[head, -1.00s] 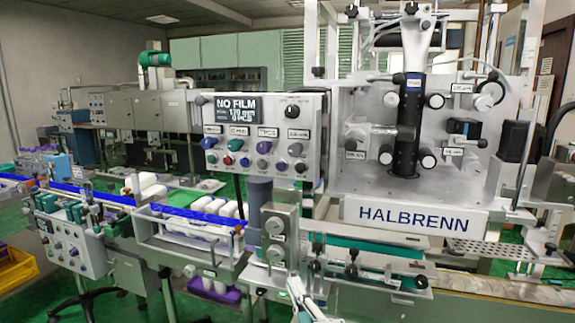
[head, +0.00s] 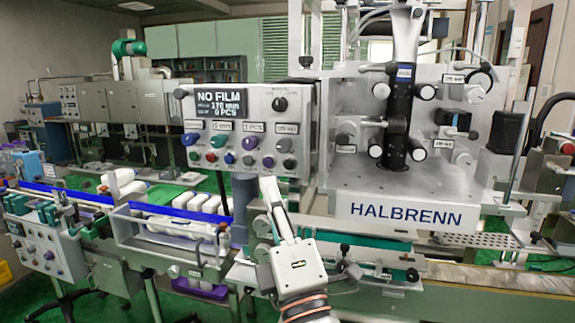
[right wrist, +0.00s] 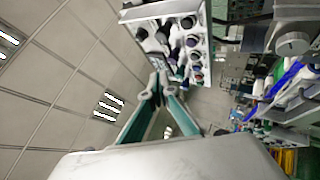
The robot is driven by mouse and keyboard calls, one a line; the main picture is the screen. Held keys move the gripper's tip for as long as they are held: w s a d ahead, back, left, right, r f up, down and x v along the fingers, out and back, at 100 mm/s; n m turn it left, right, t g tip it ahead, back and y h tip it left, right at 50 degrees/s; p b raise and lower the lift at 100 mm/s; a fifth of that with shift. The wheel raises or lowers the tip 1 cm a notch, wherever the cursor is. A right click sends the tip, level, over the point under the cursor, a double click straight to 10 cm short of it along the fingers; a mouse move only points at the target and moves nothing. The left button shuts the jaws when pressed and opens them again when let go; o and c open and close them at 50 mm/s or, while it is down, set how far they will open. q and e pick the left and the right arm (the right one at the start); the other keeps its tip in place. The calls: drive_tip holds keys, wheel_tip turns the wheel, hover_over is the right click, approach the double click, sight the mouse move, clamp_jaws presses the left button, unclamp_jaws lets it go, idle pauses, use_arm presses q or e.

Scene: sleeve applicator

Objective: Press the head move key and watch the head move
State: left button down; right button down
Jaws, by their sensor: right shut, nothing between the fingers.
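The control panel (head: 306,110) of the labelling machine faces me in the head view. Its screen (head: 219,102) reads NO FILM, 170 mm, 0 PCS. It has an upper row of coloured knobs and a lower row of small buttons; their small labels are not clear enough to tell the head move key. The panel shows rotated in the right wrist view (right wrist: 142,14). My right gripper (head: 268,182) is shut and empty, its fingertips just below the panel's lower right part; contact cannot be told. It also shows in the right wrist view (right wrist: 158,86). The machine head (head: 398,120) stands upright behind. My left gripper is out of view.
The HALBRENN nameplate (head: 408,212) and the machine's metal deck lie right of my right gripper. A conveyor with white bottles (head: 185,223) and a blue rail runs at left. A black knob (head: 280,104) sits at the panel's upper right.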

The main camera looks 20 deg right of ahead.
sight(289, 164)
drive_tip(key=shift+w, duration=0.1)
drive_tip(key=shift+w+d, duration=0.8)
drive_tip(key=shift+w, duration=0.4)
drive_tip(key=shift+w+d, duration=0.85)
drive_tip(key=shift+w, duration=0.35)
drive_tip(key=shift+w+d, duration=0.8)
drive_tip(key=shift+w, duration=0.4)
drive_tip(key=shift+w, duration=0.1)
drive_tip(key=shift+w+d, duration=0.25)
